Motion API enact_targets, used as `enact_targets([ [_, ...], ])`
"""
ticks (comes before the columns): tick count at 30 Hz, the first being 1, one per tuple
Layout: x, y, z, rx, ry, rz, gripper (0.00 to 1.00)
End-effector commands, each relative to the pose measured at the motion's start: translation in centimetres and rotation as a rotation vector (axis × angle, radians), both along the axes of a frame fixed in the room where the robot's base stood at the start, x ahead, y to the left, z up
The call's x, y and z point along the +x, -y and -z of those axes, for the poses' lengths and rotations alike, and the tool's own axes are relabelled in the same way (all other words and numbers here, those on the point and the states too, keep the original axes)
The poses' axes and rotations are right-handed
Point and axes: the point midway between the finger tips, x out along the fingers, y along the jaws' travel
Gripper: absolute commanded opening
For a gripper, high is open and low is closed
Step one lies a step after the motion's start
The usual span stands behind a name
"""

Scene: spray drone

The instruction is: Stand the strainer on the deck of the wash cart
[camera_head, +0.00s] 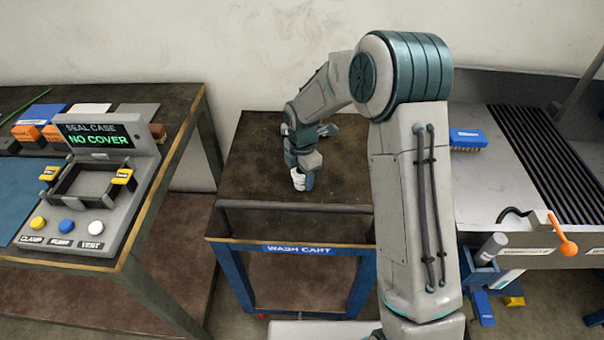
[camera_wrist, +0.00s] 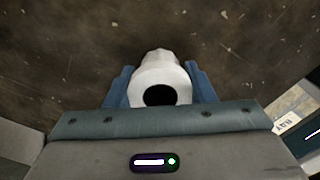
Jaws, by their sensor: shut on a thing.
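The wash cart (camera_head: 290,249) has a dark brown deck (camera_head: 250,150) and a blue frame with a name label. My gripper (camera_head: 300,178) points down over the middle of the deck. It is shut on a white, round piece, which I take as the strainer (camera_head: 298,183). In the wrist view the strainer (camera_wrist: 162,76) sits between the two blue fingers of my gripper (camera_wrist: 158,88), with a dark round opening facing the camera. The deck (camera_wrist: 60,50) fills the background there. I cannot tell whether the strainer's lower end touches the deck.
A grey rail (camera_head: 290,207) runs along the cart's front edge. A bench at left holds a seal case unit (camera_head: 95,185) reading "NO COVER". At right stands a grey sink-like bench (camera_head: 485,190) with a blue brush (camera_head: 467,140) and an orange-handled lever (camera_head: 563,240). The deck around my gripper is clear.

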Motion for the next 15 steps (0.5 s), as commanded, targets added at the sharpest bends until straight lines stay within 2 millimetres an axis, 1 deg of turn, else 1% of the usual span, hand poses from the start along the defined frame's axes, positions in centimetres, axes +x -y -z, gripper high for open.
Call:
enact_targets([
  [3,0.01,0.01,0.40,0.000,0.000,0.000,0.27],
  [4,0.01,0.01,0.32,0.000,0.000,0.000,0.55],
  [6,0.01,0.01,0.27,0.000,0.000,0.000,0.71],
  [15,0.01,0.00,0.07,0.000,0.000,0.000,0.71],
])
